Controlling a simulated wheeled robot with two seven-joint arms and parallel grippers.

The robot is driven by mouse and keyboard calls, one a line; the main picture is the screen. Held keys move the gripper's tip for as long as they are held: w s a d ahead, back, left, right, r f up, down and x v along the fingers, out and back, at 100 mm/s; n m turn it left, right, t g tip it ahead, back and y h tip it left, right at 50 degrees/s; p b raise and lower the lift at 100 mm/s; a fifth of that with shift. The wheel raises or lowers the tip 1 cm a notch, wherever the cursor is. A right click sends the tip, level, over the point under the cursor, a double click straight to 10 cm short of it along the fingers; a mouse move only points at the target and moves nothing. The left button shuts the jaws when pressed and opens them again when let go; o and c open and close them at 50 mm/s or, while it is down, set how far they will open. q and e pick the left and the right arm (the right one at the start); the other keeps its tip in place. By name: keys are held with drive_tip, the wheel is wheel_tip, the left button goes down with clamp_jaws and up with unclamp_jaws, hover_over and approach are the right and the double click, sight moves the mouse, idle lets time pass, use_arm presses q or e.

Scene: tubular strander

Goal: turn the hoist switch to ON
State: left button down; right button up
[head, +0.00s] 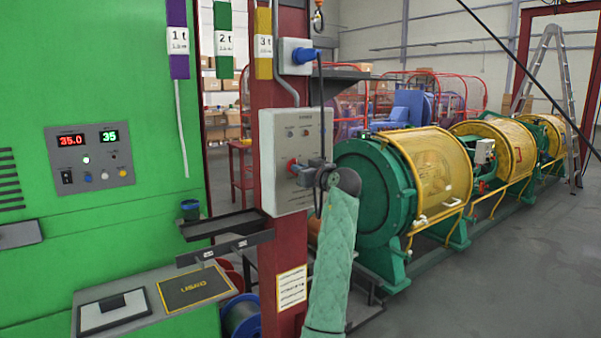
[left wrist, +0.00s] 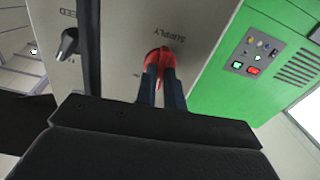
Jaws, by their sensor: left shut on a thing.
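A grey-white control box (head: 296,141) is mounted on the dark red column. A red rotary switch (head: 292,165) sits on its front, low and left. In the left wrist view the red switch (left wrist: 160,60) is beside the word SUPPLY, seen upside down; I cannot read any ON or OFF mark. My left gripper (head: 302,170) is at the box front, its arm in a green quilted sleeve. In the left wrist view its two dark fingers (left wrist: 160,82) are shut on the red switch and hide part of it. My right gripper is in neither view.
A black knob (left wrist: 68,44) is near the red switch. A blue plug (head: 304,56) with a black cable hangs above the box. The green cabinet (head: 90,220) stands left, with small dark shelves (head: 225,224) jutting out. The green and yellow strander (head: 430,170) is at right.

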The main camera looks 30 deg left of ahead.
use_arm(q)
drive_tip(key=shift+w+r+m+p, duration=0.1)
drive_tip(key=shift+m+p, duration=1.25)
drive_tip(key=shift+m, duration=3.65)
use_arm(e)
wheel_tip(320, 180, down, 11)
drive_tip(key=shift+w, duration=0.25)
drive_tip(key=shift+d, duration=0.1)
use_arm(q)
drive_tip(key=c, duration=1.5)
unclamp_jaws()
drive_tip(key=shift+d, duration=0.1)
drive_tip(key=shift+w, duration=0.1)
